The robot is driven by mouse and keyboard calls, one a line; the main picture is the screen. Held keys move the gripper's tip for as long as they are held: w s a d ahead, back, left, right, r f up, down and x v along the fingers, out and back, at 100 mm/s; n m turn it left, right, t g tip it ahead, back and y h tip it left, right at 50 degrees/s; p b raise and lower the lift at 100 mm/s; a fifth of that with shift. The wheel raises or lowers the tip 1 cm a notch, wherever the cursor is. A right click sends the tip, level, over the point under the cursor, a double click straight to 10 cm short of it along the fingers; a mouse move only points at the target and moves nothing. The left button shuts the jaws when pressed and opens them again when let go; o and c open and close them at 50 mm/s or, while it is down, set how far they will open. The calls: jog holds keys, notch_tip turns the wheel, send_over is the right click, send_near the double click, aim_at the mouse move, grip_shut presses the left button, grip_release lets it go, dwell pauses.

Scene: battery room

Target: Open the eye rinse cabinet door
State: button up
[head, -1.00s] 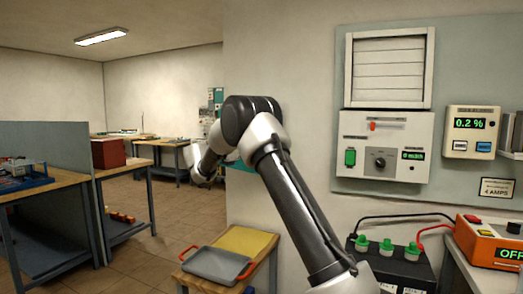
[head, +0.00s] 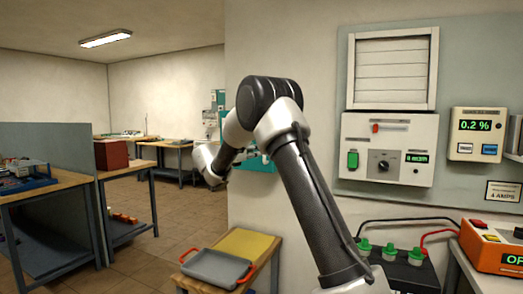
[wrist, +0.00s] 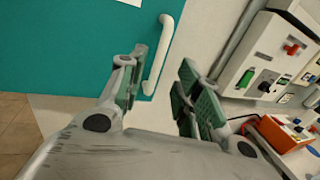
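The eye rinse cabinet is a teal panel (wrist: 75,45) with a white bar handle (wrist: 163,58) near its right edge, filling the upper left of the wrist view. A small teal part of it (head: 262,165) shows behind my arm in the head view. The door looks flat and shut, though its edges are mostly out of view. My gripper (wrist: 163,64) is open, with green finger pads. In the wrist view the handle lies between the two fingers, nearer the left one. I cannot tell how much depth separates them. In the head view my gripper is mostly hidden by my arm.
A control panel (head: 387,149) hangs on the right wall, above a battery with green caps (head: 390,252) and an orange charger (head: 492,252). A low stand with a grey tray (head: 213,268) is below my arm. Workbenches stand at left; the floor between is clear.

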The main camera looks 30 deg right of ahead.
jog(key=x, duration=0.6)
grip_shut()
